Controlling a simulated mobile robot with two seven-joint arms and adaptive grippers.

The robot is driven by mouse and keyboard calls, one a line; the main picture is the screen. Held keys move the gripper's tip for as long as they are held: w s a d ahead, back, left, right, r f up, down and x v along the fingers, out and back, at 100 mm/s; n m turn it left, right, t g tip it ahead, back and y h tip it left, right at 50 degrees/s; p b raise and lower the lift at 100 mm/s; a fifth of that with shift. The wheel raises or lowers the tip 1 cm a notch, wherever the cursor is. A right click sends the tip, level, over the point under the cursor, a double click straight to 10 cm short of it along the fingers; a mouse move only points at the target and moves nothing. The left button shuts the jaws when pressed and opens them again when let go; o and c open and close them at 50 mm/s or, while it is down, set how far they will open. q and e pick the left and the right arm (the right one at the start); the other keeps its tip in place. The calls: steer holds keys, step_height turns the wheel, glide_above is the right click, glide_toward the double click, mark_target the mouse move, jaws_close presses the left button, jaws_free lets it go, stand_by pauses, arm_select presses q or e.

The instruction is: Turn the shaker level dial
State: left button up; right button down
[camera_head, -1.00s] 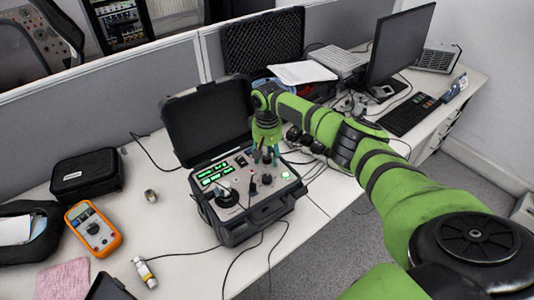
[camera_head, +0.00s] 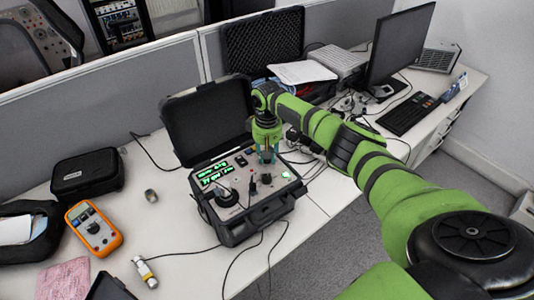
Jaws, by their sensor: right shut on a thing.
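The shaker unit is an open black case (camera_head: 246,222) on the desk, its lid raised at the back. Its grey panel (camera_head: 240,196) carries a lit green display (camera_head: 213,173), several knobs and plugged cables. My right gripper (camera_head: 267,160) points down over the panel's upper right part, beside the display. It is shut on a small part of the panel, which I take to be the level dial; the fingers hide it. My left gripper is not in view.
An orange multimeter (camera_head: 93,228), a black pouch (camera_head: 87,175) and a small metal cylinder (camera_head: 151,195) lie left of the case. A monitor (camera_head: 399,42) and keyboard (camera_head: 408,115) stand at the right. Cables run off the desk's front edge.

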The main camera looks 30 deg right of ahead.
steer(key=n, duration=0.5)
steer(key=shift+n, duration=0.3)
steer(key=n, duration=1.1)
steer(key=shift+n+b, duration=0.35)
steer(key=shift+n, duration=0.05)
steer(key=n, duration=0.6)
steer(key=shift+b, duration=0.4)
steer(key=c, duration=1)
jaws_free()
